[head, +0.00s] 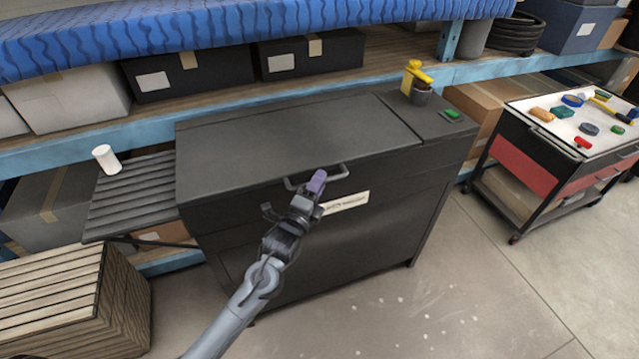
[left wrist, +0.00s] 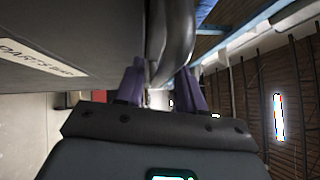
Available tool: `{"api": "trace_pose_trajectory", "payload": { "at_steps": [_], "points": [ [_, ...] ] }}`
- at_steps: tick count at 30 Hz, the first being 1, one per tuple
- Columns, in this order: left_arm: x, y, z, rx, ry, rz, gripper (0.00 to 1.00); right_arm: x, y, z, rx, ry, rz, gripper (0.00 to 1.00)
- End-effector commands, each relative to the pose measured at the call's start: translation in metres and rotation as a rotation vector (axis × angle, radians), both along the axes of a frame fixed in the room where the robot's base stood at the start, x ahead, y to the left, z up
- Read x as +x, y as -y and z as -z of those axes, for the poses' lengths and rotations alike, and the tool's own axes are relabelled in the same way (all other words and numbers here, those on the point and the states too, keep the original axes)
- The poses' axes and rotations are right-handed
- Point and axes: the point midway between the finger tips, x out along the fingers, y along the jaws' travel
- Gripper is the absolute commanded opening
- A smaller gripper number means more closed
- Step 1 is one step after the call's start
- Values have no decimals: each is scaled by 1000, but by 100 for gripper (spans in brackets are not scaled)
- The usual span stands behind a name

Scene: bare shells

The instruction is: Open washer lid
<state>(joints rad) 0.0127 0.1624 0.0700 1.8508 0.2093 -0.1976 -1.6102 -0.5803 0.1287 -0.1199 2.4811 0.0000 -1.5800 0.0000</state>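The parts washer (head: 290,255) is a dark grey cabinet on legs in the middle of the head view, with a white label on its front. Its flat lid (head: 290,140) is shut. A dark bar handle (head: 338,174) sits at the lid's front edge and shows close up in the left wrist view (left wrist: 172,40). My left gripper (head: 317,182), with purple fingers, is at this handle. In the left wrist view its fingers (left wrist: 162,88) stand apart, with the handle between them; I cannot tell whether they touch it. My right gripper is not in view.
A slatted side shelf (head: 130,198) with a white cylinder (head: 106,159) adjoins the washer's left. A yellow item (head: 416,73) in a dark cup stands at the washer's back right. A tool cart (head: 540,165) stands right. Shelving is behind; floor in front is open.

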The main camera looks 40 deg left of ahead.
Motion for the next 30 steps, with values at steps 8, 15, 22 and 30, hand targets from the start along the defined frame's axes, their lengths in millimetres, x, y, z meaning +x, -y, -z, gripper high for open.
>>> {"api": "trace_pose_trajectory", "payload": {
  "at_steps": [8, 15, 22, 30],
  "points": [
    [11, -3, -2, 0, 0, 1, 38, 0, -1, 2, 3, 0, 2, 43],
    [11, -3, -2, 0, 0, 1, 34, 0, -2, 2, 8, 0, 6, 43],
    [11, -3, -2, 0, 0, 0, 0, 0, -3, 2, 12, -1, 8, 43],
    [11, -3, -2, 0, 0, 0, 0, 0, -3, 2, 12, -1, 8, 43]
  ]
}}
